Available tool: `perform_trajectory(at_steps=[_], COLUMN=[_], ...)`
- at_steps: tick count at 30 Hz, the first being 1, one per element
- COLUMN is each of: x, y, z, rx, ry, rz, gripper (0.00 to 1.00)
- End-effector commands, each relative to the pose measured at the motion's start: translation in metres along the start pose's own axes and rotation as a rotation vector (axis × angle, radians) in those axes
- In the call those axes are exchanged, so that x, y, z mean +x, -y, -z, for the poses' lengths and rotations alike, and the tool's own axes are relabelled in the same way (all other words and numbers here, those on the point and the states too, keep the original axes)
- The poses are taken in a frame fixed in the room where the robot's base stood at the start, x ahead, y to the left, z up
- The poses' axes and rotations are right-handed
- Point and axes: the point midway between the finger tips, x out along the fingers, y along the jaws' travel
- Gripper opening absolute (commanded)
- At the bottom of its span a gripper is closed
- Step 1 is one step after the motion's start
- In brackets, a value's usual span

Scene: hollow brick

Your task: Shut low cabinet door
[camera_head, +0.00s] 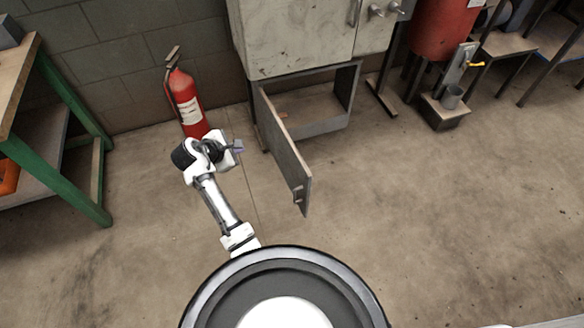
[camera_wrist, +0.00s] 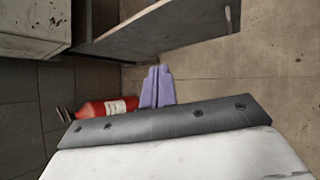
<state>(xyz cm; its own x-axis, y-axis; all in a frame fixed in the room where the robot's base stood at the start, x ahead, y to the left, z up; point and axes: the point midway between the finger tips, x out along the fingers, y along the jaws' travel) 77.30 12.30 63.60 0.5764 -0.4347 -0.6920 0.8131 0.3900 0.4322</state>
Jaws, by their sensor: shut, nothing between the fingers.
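The low cabinet door (camera_head: 286,150) stands wide open, swung out toward me from the left side of the cabinet's lower opening (camera_head: 325,100). A small handle (camera_head: 298,194) sits near its free end. The door also shows in the wrist view (camera_wrist: 165,28), across the top. My gripper (camera_head: 238,147) is to the left of the door, on its outer side, apart from it in the head view. Its two purple-grey fingers (camera_wrist: 157,88) are together and hold nothing.
A red fire extinguisher (camera_head: 186,100) stands by the wall just behind my gripper. A green-legged workbench (camera_head: 60,100) is at the left. A red tank (camera_head: 442,30) and a metal stand with a cup (camera_head: 447,105) are at the right. The floor right of the door is clear.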

Motion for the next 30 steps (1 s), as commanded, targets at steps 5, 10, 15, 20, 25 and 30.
perform_trajectory(at_steps=[5, 10, 15, 20, 25, 30], x=[0.038, 0.047, 0.069, 0.101, 0.134, 0.148], y=[0.082, 0.103, 0.113, 0.125, 0.137, 0.138], z=[-0.022, -0.028, -0.032, -0.037, -0.042, -0.063], rx=[-0.19, -0.236, -0.235, -0.233, -0.232, -0.231], ry=[0.097, 0.111, 0.11, 0.11, 0.11, 0.11], rz=[0.324, 0.403, 0.403, 0.401, 0.398, 0.395], gripper=[0.0, 0.0, 0.0, 0.0, 0.0, 0.0])
